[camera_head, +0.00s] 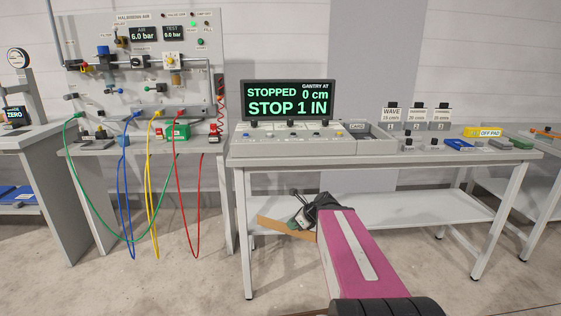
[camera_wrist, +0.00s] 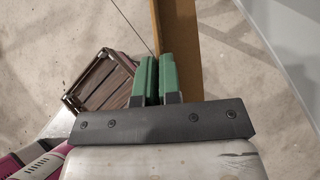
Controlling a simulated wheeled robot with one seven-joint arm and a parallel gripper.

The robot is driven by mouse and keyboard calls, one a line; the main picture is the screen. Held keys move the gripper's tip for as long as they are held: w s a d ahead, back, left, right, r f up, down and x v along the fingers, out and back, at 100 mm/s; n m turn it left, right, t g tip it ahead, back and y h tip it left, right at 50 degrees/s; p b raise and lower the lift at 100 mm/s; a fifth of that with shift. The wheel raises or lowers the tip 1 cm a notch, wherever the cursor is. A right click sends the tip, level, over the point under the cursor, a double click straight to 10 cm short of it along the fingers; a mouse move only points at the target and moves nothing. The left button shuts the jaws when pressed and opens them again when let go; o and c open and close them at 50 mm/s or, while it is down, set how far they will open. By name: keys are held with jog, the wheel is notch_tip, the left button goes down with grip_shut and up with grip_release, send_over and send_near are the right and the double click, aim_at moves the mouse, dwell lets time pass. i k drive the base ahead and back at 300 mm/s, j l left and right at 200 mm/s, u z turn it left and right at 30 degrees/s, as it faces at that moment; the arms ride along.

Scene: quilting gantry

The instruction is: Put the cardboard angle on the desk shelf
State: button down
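The cardboard angle (camera_head: 284,229) is a long brown strip. In the head view it sticks out to the left of my gripper (camera_head: 302,216), in front of the desk's lower shelf and near its left end. In the wrist view the cardboard angle (camera_wrist: 178,25) runs from the top edge down to my gripper (camera_wrist: 157,58). The two green fingers are nearly together, with one edge of the strip between them and the rest behind the right finger. The desk shelf (camera_head: 420,210) is a pale, bare board under the desk top. The arm hides part of it.
The desk (camera_head: 380,158) carries a control console (camera_head: 300,145) with a display reading "STOPPED". White legs stand at its corners, one (camera_head: 246,235) close to the cardboard angle's left. Coloured hoses (camera_head: 155,200) hang from the air bench at left.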

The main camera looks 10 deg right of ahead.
aim_at(448, 212)
jog(key=l+z, duration=0.1)
jog(key=l, duration=1.05)
jog(key=i+l+z, duration=0.1)
jog(key=l, duration=1)
jog(key=i+l, duration=0.2)
jog(key=l, duration=0.15)
jog(key=i+l, duration=0.2)
jog(key=l, duration=0.15)
jog(key=i+l, duration=0.2)
jog(key=l, duration=0.15)
jog(key=z, duration=0.05)
